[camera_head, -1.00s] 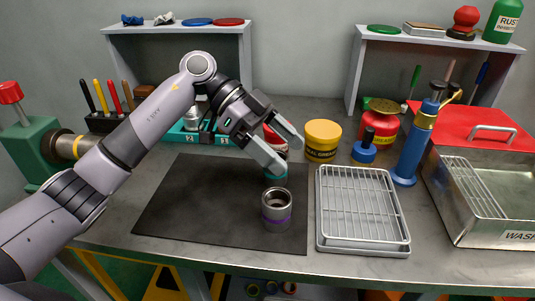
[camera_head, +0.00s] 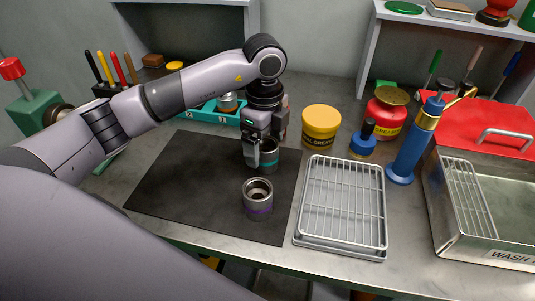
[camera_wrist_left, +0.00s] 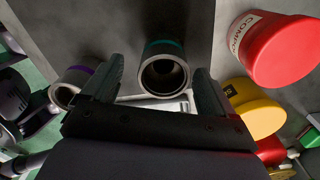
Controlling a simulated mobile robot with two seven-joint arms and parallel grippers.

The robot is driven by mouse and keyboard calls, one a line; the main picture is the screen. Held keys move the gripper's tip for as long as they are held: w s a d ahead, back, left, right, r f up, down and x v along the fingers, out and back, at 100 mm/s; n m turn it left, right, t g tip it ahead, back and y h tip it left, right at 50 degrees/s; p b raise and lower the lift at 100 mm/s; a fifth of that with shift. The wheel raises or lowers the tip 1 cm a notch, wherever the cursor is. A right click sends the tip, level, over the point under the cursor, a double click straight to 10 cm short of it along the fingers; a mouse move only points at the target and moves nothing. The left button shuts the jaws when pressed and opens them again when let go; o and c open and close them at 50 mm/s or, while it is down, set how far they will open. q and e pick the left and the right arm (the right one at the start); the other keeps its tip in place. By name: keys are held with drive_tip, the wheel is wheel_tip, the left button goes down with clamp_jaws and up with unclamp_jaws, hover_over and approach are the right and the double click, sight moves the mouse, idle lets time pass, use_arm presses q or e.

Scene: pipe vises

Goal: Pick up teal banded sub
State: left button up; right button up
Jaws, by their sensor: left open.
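The teal banded sub (camera_head: 268,161), a short metal cylinder with a teal ring, stands near the right edge of the dark mat (camera_head: 190,185), partly hidden by my gripper. My left gripper (camera_head: 262,150) is open and points down at it. In the left wrist view the teal banded sub (camera_wrist_left: 164,66) shows its open bore between the two spread fingers; I cannot tell whether either finger touches it. A similar sub with a purple band (camera_head: 258,200) stands in front of it on the mat, and shows at the left of the wrist view (camera_wrist_left: 72,82). My right gripper is not in view.
A silver tray with a wire rack (camera_head: 343,205) lies right of the mat. A yellow tub (camera_head: 321,127), a blue pump bottle (camera_head: 410,145) and a wash basin (camera_head: 490,215) stand farther right. A red container (camera_wrist_left: 275,50) is close by. The mat's left part is clear.

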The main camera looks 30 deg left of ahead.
sight(266, 155)
use_arm(q)
drive_tip(key=f, duration=0.4)
drive_tip(key=shift+w, duration=0.2)
drive_tip(key=c, duration=1.3)
drive_tip(key=shift+r, duration=0.2)
